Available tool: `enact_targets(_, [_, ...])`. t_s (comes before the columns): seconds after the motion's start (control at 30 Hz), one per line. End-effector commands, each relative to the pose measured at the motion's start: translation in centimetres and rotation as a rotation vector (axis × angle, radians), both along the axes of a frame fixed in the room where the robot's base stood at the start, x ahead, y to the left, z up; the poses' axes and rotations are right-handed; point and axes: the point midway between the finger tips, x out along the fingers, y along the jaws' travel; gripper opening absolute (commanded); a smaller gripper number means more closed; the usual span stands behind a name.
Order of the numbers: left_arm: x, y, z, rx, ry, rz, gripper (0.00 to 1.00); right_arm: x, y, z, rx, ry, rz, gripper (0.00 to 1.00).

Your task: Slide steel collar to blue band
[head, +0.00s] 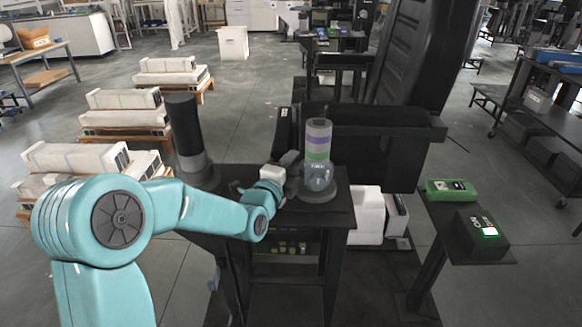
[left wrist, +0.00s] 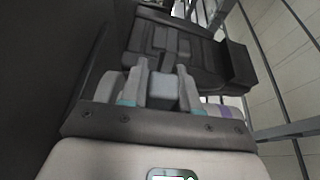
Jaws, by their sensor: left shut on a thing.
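A banded column (head: 317,142) stands on a round dark base on the small dark table, with grey, purple and green bands from the top. A blue-grey collar-like part with marks (head: 319,178) is around its lower end; I take it for the steel collar. No separate blue band can be made out. My left gripper (head: 292,166) is at the column's left side. In the left wrist view its two fingers are closed on a grey block (left wrist: 161,91), seemingly a part of the collar. A purple band shows beside the right finger. My right gripper is not in view.
A dark column (head: 184,125) with a grey lower part stands left on the same table (head: 338,211). A large black structure stands behind.

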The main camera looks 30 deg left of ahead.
Motion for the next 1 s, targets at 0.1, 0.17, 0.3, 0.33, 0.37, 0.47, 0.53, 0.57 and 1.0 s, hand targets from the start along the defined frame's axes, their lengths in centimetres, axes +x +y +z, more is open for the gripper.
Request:
enact_targets(0.1, [0.0,0.0,0.2,0.0,0.0,0.001,0.0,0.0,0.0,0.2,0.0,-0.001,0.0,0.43])
enact_targets(0.17, [0.0,0.0,0.2,0.0,0.0,0.001,0.0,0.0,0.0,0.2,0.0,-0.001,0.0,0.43])
enact_targets(0.3, [0.0,0.0,0.2,0.0,-0.001,0.001,0.51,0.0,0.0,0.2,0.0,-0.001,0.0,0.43])
enact_targets(0.33, [0.0,0.0,0.2,0.0,-0.001,0.001,0.51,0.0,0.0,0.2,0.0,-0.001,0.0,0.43])
enact_targets(0.37, [0.0,0.0,0.2,0.0,-0.001,0.001,0.51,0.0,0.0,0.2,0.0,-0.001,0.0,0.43])
enact_targets(0.47, [0.0,0.0,0.2,0.0,-0.001,0.001,0.51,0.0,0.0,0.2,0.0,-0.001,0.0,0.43])
enact_targets(0.53, [-0.1,0.0,0.2,0.0,-0.001,0.0,0.51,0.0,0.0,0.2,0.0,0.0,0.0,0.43])
enact_targets(0.57, [-0.2,0.0,0.2,0.0,-0.001,0.001,0.51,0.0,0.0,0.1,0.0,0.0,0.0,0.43])
enact_targets(1.0, [-9.5,-1.4,0.1,0.001,-0.002,0.003,0.51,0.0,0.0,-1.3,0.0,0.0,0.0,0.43])
